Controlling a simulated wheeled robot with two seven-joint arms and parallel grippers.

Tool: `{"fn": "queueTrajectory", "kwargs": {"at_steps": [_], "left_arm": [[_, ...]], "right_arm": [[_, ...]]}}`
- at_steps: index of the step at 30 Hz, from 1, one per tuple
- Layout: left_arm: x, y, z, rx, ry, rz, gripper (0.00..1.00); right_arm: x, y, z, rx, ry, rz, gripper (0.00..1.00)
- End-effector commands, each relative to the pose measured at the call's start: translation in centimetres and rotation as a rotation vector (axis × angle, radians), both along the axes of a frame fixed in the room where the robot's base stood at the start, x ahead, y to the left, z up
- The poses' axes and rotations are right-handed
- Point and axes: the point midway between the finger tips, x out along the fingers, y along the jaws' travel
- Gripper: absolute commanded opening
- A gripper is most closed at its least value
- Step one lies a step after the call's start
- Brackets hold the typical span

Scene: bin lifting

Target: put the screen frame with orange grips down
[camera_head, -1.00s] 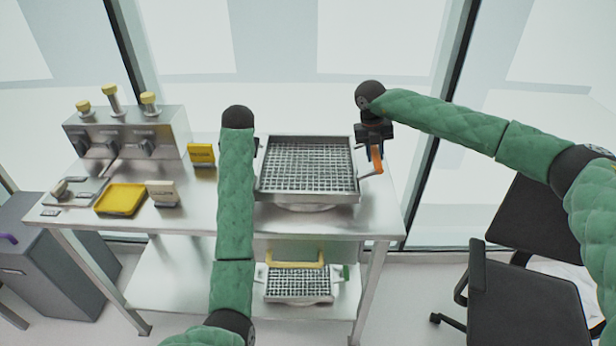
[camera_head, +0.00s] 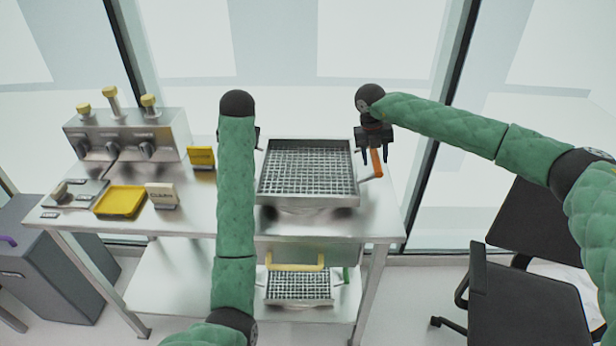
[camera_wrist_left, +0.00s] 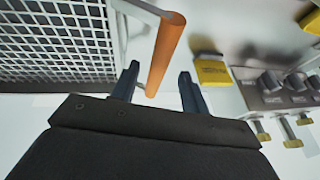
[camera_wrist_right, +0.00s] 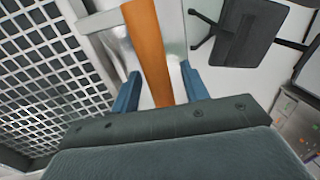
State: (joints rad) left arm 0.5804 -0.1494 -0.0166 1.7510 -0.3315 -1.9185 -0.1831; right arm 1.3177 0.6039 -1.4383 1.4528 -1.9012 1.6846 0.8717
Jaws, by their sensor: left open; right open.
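The screen frame (camera_head: 309,203), a metal tray with a wire mesh, is level over the right part of the steel table top. Its right orange grip (camera_head: 377,163) shows below my right gripper (camera_head: 376,155). In the right wrist view this orange grip (camera_wrist_right: 148,45) lies between the spread fingers of my right gripper (camera_wrist_right: 160,82), with a gap beside it. In the left wrist view the other orange grip (camera_wrist_left: 165,52) runs between the open fingers of my left gripper (camera_wrist_left: 158,78). In the head view my left arm hides most of that side.
A second mesh frame (camera_head: 300,301) with a yellow bar sits on the lower shelf. On the table's left are a control box (camera_head: 125,140), a yellow tray (camera_head: 121,215) and small signs (camera_head: 162,195). A black chair (camera_head: 515,290) stands at right.

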Motion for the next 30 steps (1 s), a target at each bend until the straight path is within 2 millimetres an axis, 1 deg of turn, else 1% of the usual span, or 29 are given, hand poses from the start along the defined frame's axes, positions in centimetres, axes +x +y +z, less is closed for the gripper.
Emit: {"fn": "queueTrajectory", "kwargs": {"at_steps": [1,6,11,14,16,20,30], "left_arm": [[-0.4,-0.2,0.9,0.000,-0.003,-0.001,0.45],[-1.4,-0.6,3.2,-0.001,-0.001,-0.001,0.45],[-1.9,-0.9,4.4,-0.001,-0.001,0.000,0.45],[-2.1,-0.9,4.7,0.000,0.000,0.001,0.45],[-2.1,-0.9,4.7,0.000,0.001,0.000,0.45],[-2.1,-0.9,4.7,0.000,0.001,0.000,0.45],[-2.1,-0.9,4.7,0.000,0.001,0.000,0.45]], "right_arm": [[0.0,0.0,0.0,0.000,0.000,0.000,0.45],[0.0,0.0,0.0,0.000,0.000,0.000,0.45],[0.0,0.0,0.0,0.000,0.000,0.000,0.45],[0.0,0.1,0.2,0.000,-0.001,0.000,0.45],[0.1,0.2,0.7,0.001,-0.001,0.000,0.45],[0.1,0.5,2.4,0.000,-0.002,0.000,0.45],[0.2,1.8,8.7,0.001,-0.003,0.001,0.45]]}}
